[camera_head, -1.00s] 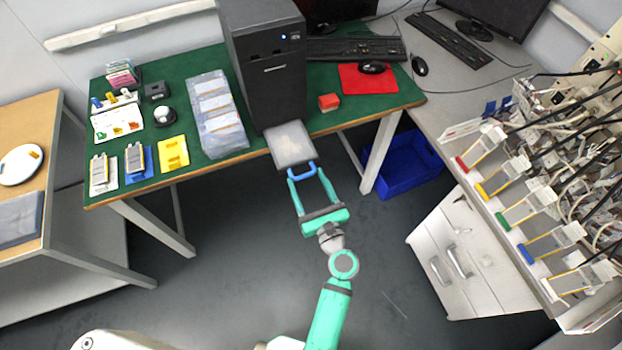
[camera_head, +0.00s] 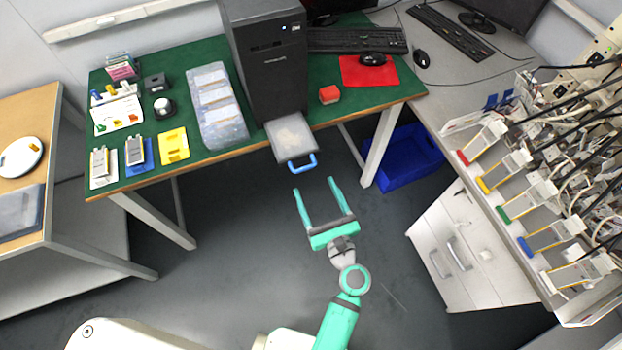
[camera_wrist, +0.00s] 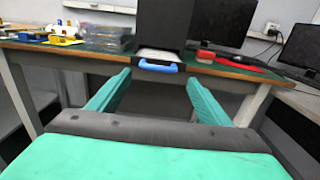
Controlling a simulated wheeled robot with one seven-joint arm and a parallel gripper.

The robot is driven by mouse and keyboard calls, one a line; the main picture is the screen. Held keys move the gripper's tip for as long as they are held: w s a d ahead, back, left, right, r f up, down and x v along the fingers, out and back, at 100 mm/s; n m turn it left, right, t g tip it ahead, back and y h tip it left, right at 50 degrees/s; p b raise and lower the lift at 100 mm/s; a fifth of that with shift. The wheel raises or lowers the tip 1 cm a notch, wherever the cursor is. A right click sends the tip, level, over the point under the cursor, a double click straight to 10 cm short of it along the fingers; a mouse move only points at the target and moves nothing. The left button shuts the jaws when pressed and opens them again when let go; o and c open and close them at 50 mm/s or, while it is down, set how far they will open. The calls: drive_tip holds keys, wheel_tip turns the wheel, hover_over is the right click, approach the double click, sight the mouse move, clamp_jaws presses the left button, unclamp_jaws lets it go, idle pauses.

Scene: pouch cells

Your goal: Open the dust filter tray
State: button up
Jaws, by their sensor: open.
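The dust filter tray (camera_head: 290,137) is a flat grey tray sticking out at the foot of the black computer tower (camera_head: 270,70), past the front edge of the green desk. Its blue handle (camera_head: 302,163) is on its front end; the handle also shows in the wrist view (camera_wrist: 158,66). My gripper (camera_head: 320,186) is green, with its two fingers wide apart and nothing between them. It is apart from the handle, in front of it. In the wrist view the handle appears between and beyond the fingertips (camera_wrist: 158,80).
The green desk (camera_head: 220,165) carries a clear plastic case (camera_head: 216,112), a red block (camera_head: 329,94) and a red mouse mat (camera_head: 385,78). A blue bin (camera_head: 408,165) stands on the floor under the desk. White drawers (camera_head: 462,250) stand to the right. The floor around my gripper is clear.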

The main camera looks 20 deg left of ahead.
drive_tip(key=v, duration=0.5)
idle(0.5)
drive_tip(key=s+d+f+n+g+h, duration=0.1)
drive_tip(key=s+d+f+n+h, duration=0.25)
drive_tip(key=s+n, duration=0.25)
drive_tip(key=s+d+f+n+g+h, duration=0.1)
drive_tip(key=s+d+f+n+h, duration=0.1)
drive_tip(key=s+f+n+h, duration=0.35)
drive_tip(key=s+r+n+t, duration=0.1)
drive_tip(key=s+r+n, duration=0.4)
drive_tip(key=r+n, duration=0.2)
drive_tip(key=s+r+n+t+h, duration=0.1)
drive_tip(key=s+r+n, duration=0.4)
drive_tip(key=n, duration=0.5)
wheel_tip(320, 180, up, 2)
drive_tip(key=shift+s+r+t+h, duration=0.15)
drive_tip(key=shift+s+t+h, duration=0.15)
drive_tip(key=shift+t, duration=0.1)
